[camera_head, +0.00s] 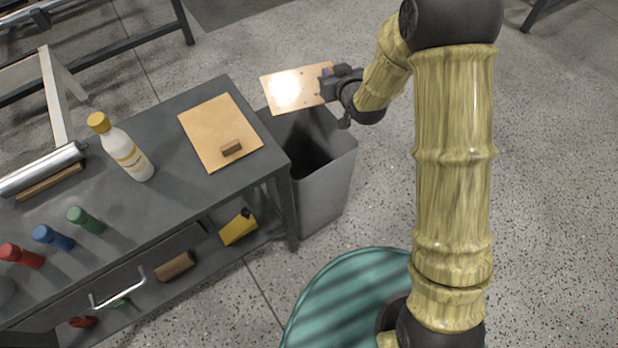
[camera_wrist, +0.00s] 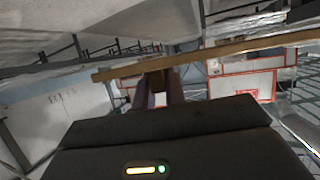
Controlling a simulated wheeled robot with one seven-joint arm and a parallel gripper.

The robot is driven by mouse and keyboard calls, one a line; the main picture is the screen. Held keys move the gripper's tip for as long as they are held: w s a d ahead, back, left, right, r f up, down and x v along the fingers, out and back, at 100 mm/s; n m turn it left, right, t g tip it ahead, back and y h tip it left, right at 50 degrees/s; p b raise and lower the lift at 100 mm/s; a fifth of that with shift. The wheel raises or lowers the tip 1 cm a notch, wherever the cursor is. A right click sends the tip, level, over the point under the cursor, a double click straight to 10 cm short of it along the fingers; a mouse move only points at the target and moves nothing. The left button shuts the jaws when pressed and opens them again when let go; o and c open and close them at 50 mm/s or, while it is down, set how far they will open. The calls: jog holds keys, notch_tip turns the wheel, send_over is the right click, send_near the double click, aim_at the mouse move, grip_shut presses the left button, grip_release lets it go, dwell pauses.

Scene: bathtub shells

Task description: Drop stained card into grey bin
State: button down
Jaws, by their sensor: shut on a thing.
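The card (camera_head: 297,88) is a flat tan sheet with a bright glare and a few small dark spots. My gripper (camera_head: 330,84) is shut on its right edge and holds it nearly flat above the far rim of the grey bin. In the wrist view the card (camera_wrist: 215,54) shows edge-on as a long tan strip, with the gripper fingers (camera_wrist: 158,88) on it. The grey bin (camera_head: 322,197) stands on the floor at the right end of the workbench. Its open top is partly visible and its inside is dark.
A yellow item (camera_head: 238,228) lies on the lower shelf. Floor right of the bin is clear.

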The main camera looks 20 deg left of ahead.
notch_tip(320, 180, down, 8)
jog(key=b, duration=0.3)
jog(key=shift+w, duration=0.25)
jog(key=shift+r, duration=0.1)
jog(key=shift+b, duration=0.35)
jog(key=shift+f+b, duration=1.95)
jog(key=shift+f, duration=1.05)
jog(key=c, duration=1.4)
grip_release()
jog(key=shift+o, duration=0.2)
